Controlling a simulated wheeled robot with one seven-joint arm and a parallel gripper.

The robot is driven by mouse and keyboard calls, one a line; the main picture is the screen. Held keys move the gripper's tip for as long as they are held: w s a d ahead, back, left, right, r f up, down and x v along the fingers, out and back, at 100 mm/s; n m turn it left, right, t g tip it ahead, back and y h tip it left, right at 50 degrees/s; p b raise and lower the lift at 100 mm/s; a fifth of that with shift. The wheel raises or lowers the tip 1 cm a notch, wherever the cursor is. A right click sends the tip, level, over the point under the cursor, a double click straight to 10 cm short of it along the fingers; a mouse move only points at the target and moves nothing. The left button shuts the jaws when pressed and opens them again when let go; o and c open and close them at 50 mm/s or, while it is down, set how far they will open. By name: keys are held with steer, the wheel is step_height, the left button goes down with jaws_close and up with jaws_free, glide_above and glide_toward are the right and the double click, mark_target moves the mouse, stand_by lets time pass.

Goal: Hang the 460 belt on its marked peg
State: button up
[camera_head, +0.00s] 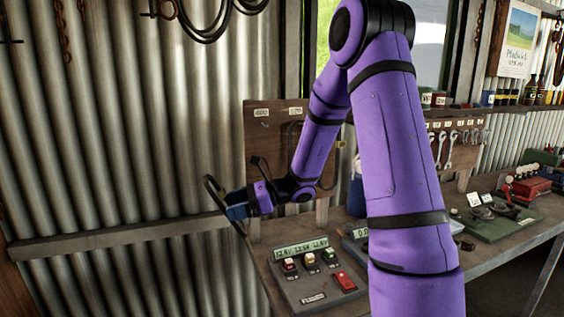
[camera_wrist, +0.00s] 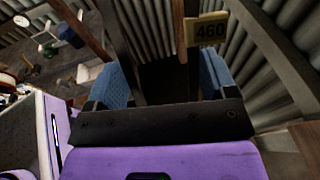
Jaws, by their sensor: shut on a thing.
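My gripper (camera_head: 238,207) is left of the wooden board, in front of the corrugated wall, with its blue fingers shut on a dark belt. The belt (camera_head: 213,188) shows as a thin black loop at the fingers. In the wrist view, a yellow tag reading 460 (camera_wrist: 208,30) is on a dark strip between and beyond the blue fingers. The wooden peg board (camera_head: 258,133) stands behind my arm, with small pale labels (camera_head: 261,112) along its top. The label text is too small to read. My arm hides part of the board and its pegs.
The bench (camera_head: 503,258) runs along the right. A grey tester (camera_head: 318,289) with displays sits at its near end below the board. Wrenches (camera_head: 452,145) hang farther right. Dark loops (camera_head: 205,22) hang on the wall above. The wall area left of my gripper is clear.

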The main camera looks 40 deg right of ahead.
steer(key=s+d+r+m+t+h, duration=0.3)
steer(key=d+r+m+t+h, duration=0.65)
steer(key=d+t, duration=0.4)
steer(key=shift+y, duration=0.45)
steer(key=shift+w+d+f, duration=0.15)
steer(key=shift+w+d, duration=0.25)
steer(key=shift+w, duration=1.2)
steer(key=shift+w+d+f, duration=0.15)
steer(key=shift+w+d, duration=0.2)
steer(key=shift+w, duration=1.3)
steer(key=shift+w+d+f, duration=0.15)
steer(key=shift+w+d, duration=0.25)
steer(key=shift+w, duration=1.2)
steer(key=shift+f, duration=0.1)
steer(key=o, duration=0.9)
steer(key=shift+c, duration=0.2)
